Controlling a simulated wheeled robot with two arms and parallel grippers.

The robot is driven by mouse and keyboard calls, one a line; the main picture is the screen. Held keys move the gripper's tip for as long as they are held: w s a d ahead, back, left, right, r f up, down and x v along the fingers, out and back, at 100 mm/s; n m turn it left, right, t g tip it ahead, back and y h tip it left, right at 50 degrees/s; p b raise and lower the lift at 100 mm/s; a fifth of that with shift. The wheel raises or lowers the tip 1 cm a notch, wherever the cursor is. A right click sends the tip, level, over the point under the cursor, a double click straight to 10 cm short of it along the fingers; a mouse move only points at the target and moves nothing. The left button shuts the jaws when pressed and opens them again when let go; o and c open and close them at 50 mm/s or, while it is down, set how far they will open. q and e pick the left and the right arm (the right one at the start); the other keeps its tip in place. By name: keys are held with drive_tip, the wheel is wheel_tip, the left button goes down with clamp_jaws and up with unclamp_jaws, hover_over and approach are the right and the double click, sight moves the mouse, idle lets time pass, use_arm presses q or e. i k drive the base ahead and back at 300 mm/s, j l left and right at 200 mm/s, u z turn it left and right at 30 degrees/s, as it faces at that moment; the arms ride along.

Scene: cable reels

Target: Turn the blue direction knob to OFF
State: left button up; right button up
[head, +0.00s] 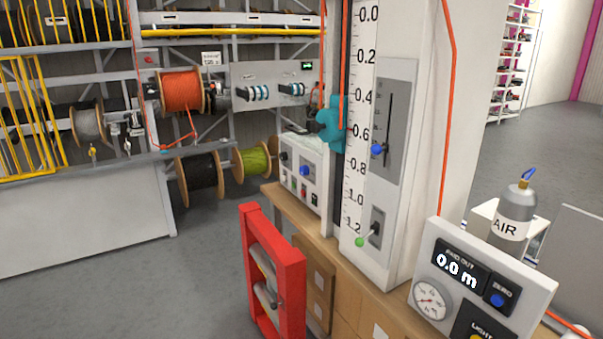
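A white control box (318,183) stands on the wooden bench, left of the tall white column. A blue knob (305,170) sits on a dark plate on its front. Its labels and the direction it points are too small to read. Small buttons, including a green and a red one, lie below it, and a dark knob sits at the upper left of the panel. Neither of my grippers is in view, and nothing touches the blue knob.
A red frame (275,265) stands in front of the bench, below the box. The white column (405,225) carries a scale, a blue-ended lever (377,149) and a green-ended lever (360,241). A pay-out meter (470,285) reads 0.0 m. Grey floor is open at left.

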sight(304, 170)
drive_tip(key=i+j, duration=0.3)
drive_tip(key=i, duration=0.15)
drive_tip(key=i+j+u, duration=0.1)
drive_tip(key=i+j, duration=0.15)
drive_tip(key=i, duration=0.2)
drive_tip(key=i+j, duration=0.25)
drive_tip(key=i, duration=0.2)
drive_tip(key=i+j+u, duration=0.1)
drive_tip(key=i+j, duration=0.15)
drive_tip(key=i, duration=0.2)
drive_tip(key=i+j, duration=0.2)
drive_tip(key=i, duration=0.25)
drive_tip(key=u, duration=0.05)
